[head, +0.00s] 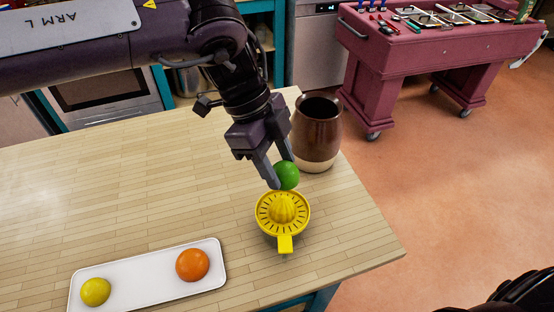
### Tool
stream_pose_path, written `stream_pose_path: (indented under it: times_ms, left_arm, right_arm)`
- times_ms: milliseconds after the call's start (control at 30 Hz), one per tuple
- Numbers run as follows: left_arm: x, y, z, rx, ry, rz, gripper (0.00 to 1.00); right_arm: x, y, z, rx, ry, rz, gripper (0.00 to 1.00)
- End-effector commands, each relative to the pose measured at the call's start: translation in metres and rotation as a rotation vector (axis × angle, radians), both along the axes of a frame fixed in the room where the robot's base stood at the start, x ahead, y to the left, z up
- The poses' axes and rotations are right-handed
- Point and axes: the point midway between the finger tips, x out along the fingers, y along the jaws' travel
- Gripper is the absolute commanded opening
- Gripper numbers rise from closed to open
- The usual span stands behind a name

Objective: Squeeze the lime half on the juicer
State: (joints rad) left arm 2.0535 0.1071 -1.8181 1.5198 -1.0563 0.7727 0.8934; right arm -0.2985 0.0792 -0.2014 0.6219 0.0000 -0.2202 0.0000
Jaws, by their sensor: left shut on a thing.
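My left gripper (281,172) comes in from the left and is shut on the green lime half (287,176), with its fingers pointing down. The lime shows its rounded green side; its cut face is hidden. The yellow juicer (268,222) stands on the wooden table with its ribbed cone (283,208) up and its handle toward the front. The lime is just behind and above the cone in the picture; I cannot tell whether they touch. My right gripper is not in view.
A brown and cream jug (317,130) stands close behind the lime, to the right. A white tray (142,286) with a lemon (96,291) and an orange (193,265) lies at the front left. The wooden table (130,185) is clear at left. Its right edge is near the juicer.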

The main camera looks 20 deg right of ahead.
Motion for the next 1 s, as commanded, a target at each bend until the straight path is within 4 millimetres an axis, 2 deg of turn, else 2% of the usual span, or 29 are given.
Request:
stream_pose_path:
  times_ms: [267,1000]
  left_arm:
    - [0.0,0.0,-0.013,0.001,0.0,0.002,0.24]
    - [0.0,0.001,-0.07,0.003,-0.002,0.001,0.24]
  right_arm:
    - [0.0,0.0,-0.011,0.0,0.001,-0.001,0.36]
    - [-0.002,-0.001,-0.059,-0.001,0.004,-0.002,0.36]
